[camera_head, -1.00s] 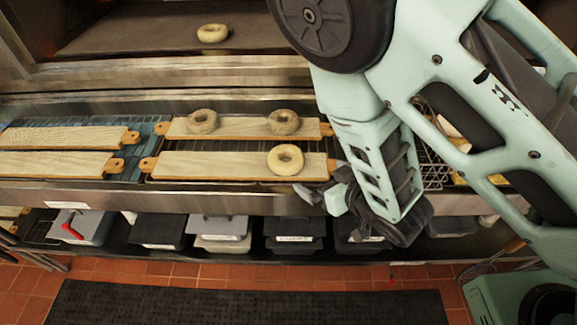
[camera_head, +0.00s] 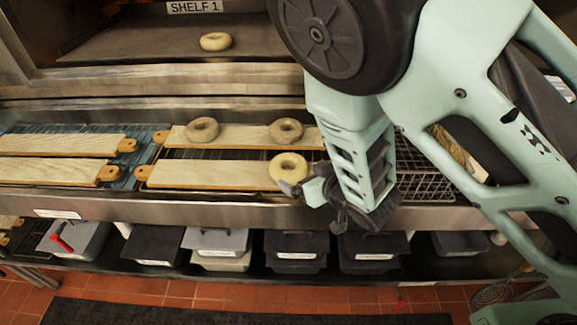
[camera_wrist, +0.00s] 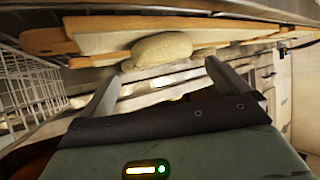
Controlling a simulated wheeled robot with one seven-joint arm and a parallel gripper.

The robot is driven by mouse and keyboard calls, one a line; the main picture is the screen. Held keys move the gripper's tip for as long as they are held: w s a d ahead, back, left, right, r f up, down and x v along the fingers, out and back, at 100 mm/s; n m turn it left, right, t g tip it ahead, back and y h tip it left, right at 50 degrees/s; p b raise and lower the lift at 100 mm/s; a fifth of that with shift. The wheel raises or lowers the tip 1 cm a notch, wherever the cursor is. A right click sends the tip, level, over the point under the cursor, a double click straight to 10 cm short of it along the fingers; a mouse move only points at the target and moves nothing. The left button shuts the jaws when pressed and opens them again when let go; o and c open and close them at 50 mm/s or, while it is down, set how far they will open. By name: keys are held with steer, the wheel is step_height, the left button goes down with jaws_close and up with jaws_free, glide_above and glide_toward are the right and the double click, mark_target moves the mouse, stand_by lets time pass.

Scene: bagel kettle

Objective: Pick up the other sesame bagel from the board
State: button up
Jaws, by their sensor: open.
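A pale bagel (camera_head: 288,167) lies at the right end of the front wooden board (camera_head: 215,174). In the wrist view this bagel (camera_wrist: 162,49) lies just ahead of and between my fingertips. My gripper (camera_head: 303,188) is open and empty, at the bagel's near right side in the head view; the fingertips (camera_wrist: 166,66) do not appear closed around it. Two browner, speckled bagels lie on the back board (camera_head: 245,137), one at the left (camera_head: 202,130) and one at the right (camera_head: 286,130). The toppings are too small to tell surely.
Another bagel (camera_head: 215,41) lies on the oven deck under a "SHELF 1" sign (camera_head: 194,7). Two empty boards (camera_head: 60,144) lie at the left. A wire basket (camera_head: 425,184) stands right of my gripper. Lidded bins (camera_head: 296,251) sit on the lower shelf.

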mark_target(286, 165)
steer(key=shift+x, duration=0.8)
steer(key=p+x, duration=0.1)
steer(key=x, duration=0.1)
steer(key=p+x, duration=0.1)
steer(key=x, duration=0.1)
steer(key=shift+w+a+r+p, duration=0.2)
steer(key=shift+r+p, duration=0.1)
steer(key=shift+p, duration=0.1)
steer(key=shift+w+a+f, duration=0.25)
steer(key=shift+w+f, duration=0.1)
steer(key=shift+w, duration=0.05)
steer(key=c, duration=0.7)
